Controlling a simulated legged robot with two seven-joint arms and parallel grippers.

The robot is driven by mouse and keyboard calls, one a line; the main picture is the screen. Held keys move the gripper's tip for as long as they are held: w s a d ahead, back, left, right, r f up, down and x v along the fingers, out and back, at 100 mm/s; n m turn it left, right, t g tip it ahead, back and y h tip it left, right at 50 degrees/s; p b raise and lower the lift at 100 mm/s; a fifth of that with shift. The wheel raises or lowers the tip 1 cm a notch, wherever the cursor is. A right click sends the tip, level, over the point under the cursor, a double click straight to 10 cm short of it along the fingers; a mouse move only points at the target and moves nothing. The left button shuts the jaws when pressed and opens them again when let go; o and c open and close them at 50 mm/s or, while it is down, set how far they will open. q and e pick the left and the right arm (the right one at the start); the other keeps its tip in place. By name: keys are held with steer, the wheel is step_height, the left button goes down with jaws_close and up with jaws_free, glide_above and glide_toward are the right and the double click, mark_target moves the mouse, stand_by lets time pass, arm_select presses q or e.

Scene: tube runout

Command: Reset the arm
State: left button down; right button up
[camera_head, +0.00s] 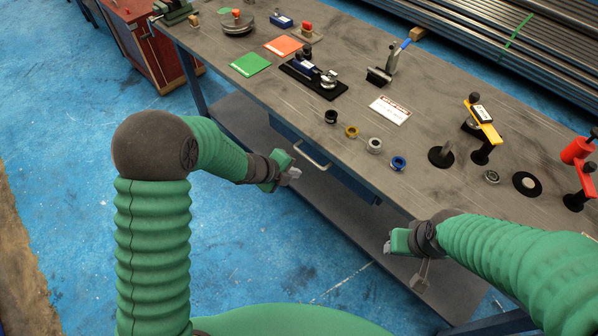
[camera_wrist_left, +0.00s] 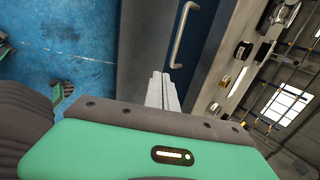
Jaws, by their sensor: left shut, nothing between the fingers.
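My left arm comes in from the left with a green ribbed sleeve. Its gripper (camera_head: 292,174) is shut and empty, in front of the workbench's near edge, close to a drawer handle (camera_head: 311,155). In the left wrist view the left gripper's fingers (camera_wrist_left: 161,92) are together, with the drawer handle (camera_wrist_left: 184,34) beyond them. My right arm comes in from the right. Its gripper (camera_head: 402,262) hangs in front of the bench's near edge, lower and further right. Its fingers are too small and partly hidden to tell their state.
The grey workbench (camera_head: 300,106) carries a row of rings, including a blue ring (camera_head: 398,163), a white label card (camera_head: 390,110), a green card (camera_head: 250,64), an orange card (camera_head: 283,46) and a red fixture (camera_head: 578,160). A red cabinet (camera_head: 165,60) stands at the left. Blue floor (camera_head: 70,110) is clear.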

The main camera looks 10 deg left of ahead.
arm_select(q)
steer(key=s+a+r+n+y, duration=0.2)
steer(key=s+a+r+n, duration=0.1)
steer(key=a+n, duration=0.25)
steer(key=s+a+r+n+y, duration=0.2)
steer(key=s+a+r+n, duration=0.1)
steer(key=a+n, duration=0.3)
steer(key=s+r+n+g+y+p, duration=0.1)
steer(key=s+r+n+g, duration=0.1)
steer(key=s+n, duration=1.2)
steer(key=shift+s+a+g, duration=0.35)
steer(key=shift+s+g, duration=0.55)
steer(key=shift+s, duration=0.2)
arm_select(e)
steer(key=shift+s+a+r, duration=0.15)
steer(key=shift+a+r, duration=0.5)
steer(key=shift+r, duration=0.3)
arm_select(q)
steer(key=shift+s+r, duration=0.1)
steer(key=shift+d, duration=0.3)
arm_select(e)
steer(key=shift+d, duration=0.25)
